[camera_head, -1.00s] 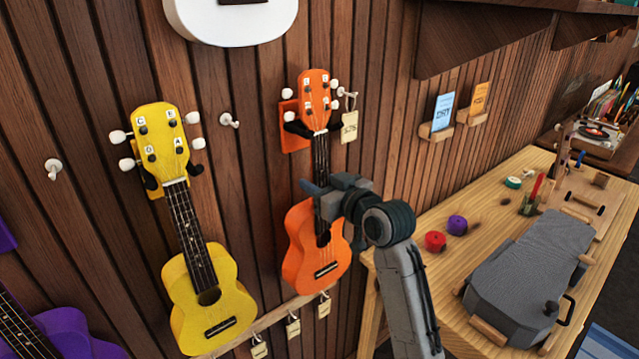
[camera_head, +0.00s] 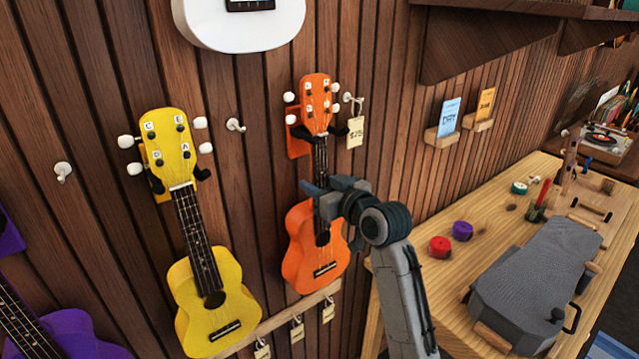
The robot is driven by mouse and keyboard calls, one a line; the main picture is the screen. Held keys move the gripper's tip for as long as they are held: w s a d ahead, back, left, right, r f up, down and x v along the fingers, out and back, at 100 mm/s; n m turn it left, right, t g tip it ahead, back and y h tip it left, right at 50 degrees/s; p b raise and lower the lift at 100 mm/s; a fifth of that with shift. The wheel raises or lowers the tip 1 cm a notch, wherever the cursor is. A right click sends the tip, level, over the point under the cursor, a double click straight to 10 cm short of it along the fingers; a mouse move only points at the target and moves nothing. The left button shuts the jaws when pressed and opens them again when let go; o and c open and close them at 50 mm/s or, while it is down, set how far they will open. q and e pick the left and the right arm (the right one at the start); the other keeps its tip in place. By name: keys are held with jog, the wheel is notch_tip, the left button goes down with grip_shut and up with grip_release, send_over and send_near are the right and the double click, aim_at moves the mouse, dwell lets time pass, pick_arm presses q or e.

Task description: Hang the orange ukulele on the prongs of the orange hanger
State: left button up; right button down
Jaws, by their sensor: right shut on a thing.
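The orange ukulele (camera_head: 314,262) is upright against the slatted wall, its headstock (camera_head: 317,96) up at the orange hanger (camera_head: 297,147). The hanger's dark prongs (camera_head: 340,131) show on both sides of the neck just under the headstock; I cannot tell whether they bear its weight. My right gripper (camera_head: 322,200) is shut on the orange ukulele's neck, just above the body, and hides part of the neck and the body's upper right. My left gripper is not in view.
A yellow ukulele (camera_head: 215,308) hangs to the left, a white one (camera_head: 240,25) above, and a purple one (camera_head: 70,335) shows at lower left. A price tag (camera_head: 355,132) hangs beside the orange headstock. A workbench (camera_head: 470,205) with a grey case (camera_head: 535,280) stands at right.

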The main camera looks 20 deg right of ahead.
jog(key=shift+s, duration=0.1)
dwell(0.3)
jog(key=c, duration=0.8)
grip_release()
jog(key=shift+c, duration=0.2)
jog(key=shift+f, duration=0.1)
jog(key=shift+s, duration=0.25)
jog(key=shift+p+v, duration=0.45)
jog(key=shift+v, duration=0.35)
jog(key=shift+d, duration=0.1)
jog(key=p+v, duration=0.1)
jog(key=v, duration=0.1)
jog(key=shift+s+d, duration=0.1)
jog(key=shift+s, duration=0.15)
